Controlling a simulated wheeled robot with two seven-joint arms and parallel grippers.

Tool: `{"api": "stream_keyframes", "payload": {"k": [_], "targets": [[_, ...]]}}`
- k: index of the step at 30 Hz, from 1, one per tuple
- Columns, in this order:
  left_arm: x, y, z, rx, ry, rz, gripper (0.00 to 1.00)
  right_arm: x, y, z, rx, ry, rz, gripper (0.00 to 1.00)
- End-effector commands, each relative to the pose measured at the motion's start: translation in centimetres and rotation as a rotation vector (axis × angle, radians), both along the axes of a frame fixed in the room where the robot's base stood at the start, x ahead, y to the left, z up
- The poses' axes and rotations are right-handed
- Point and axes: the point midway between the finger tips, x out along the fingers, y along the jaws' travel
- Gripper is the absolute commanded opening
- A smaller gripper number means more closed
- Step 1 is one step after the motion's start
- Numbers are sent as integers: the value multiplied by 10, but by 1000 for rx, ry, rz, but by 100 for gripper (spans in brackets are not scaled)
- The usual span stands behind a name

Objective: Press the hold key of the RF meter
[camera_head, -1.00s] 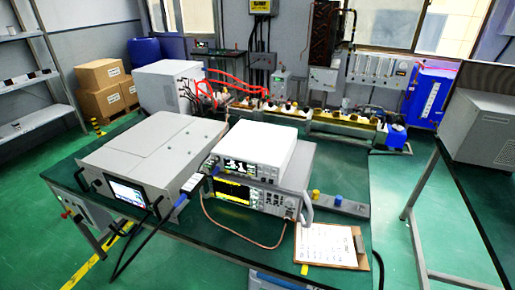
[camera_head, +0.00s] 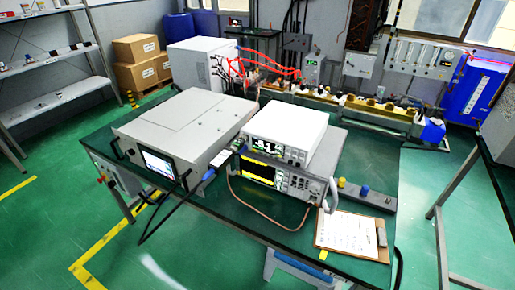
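Two bench instruments are stacked on the green-topped table. The upper one (camera_head: 285,130) is a white box with a small dark display showing white digits. The lower one (camera_head: 300,183) has a wider screen with a yellow band, small keys and knobs to its right, and a grey handle at its right end. I cannot tell from any label which is the RF meter. The hold key is too small to make out. Neither of my grippers shows in the head view.
A large grey unit (camera_head: 185,125) with a lit screen stands left of the stack, with cables at its front. A clipboard (camera_head: 345,235) with paper lies at the table's front right. A blue-edged frame (camera_head: 300,270) shows below the front edge. Green floor is open at the left.

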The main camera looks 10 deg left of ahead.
Motion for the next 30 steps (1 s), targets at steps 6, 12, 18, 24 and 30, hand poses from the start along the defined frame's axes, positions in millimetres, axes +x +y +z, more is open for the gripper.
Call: {"api": "stream_keyframes", "payload": {"k": [6,12,18,24,30], "targets": [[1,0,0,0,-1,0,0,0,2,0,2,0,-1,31],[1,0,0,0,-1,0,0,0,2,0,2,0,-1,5],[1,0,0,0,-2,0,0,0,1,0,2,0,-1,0],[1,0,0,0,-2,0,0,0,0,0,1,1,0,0],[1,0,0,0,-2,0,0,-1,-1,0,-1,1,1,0]]}}
